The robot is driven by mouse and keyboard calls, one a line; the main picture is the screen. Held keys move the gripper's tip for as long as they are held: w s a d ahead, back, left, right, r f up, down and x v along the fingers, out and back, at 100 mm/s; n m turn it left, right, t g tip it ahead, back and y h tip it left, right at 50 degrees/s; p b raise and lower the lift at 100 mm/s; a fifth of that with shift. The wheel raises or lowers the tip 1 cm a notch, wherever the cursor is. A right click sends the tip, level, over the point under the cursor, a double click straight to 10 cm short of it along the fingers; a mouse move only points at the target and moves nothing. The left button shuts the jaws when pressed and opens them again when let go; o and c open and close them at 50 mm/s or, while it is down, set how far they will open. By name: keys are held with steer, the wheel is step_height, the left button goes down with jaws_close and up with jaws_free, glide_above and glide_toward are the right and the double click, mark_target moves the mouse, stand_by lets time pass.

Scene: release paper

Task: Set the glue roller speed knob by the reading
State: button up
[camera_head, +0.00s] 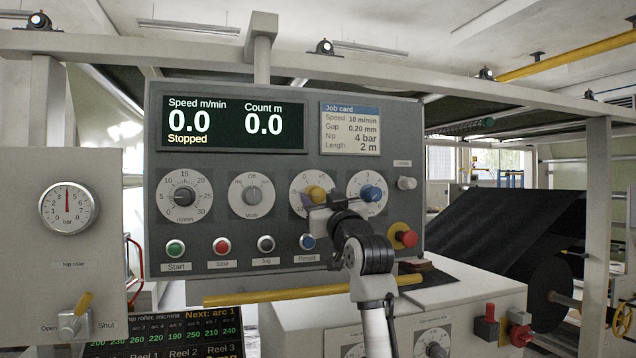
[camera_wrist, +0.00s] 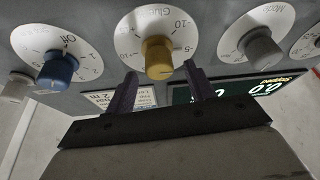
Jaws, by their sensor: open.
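The yellow knob (camera_head: 315,193) sits on a white dial in the grey panel's right half. In the wrist view, seen upside down, the yellow knob (camera_wrist: 158,57) has a partly readable "Glue" label and marks 5 and 10. My gripper (camera_wrist: 159,70) is open, its dark fingers either side of the yellow knob; contact is unclear. In the head view my gripper (camera_head: 325,208) hides part of that dial. The job card (camera_head: 350,128) reads speed 10 m/min, gap 0.20 mm, nip 4 bar, length 2 m.
A blue knob (camera_head: 371,193) is close right of the yellow one; a grey Mode knob (camera_head: 252,195) is left. The display (camera_head: 233,122) reads 0.0, 0.0, Stopped. A red stop button (camera_head: 404,237) and yellow bar (camera_head: 285,296) are nearby. The pressure gauge (camera_head: 67,208) points near 4.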

steer(key=shift+p+x, duration=0.5)
steer(key=shift+x, duration=1)
steer(key=shift+c, duration=0.3)
steer(key=c, duration=0.9)
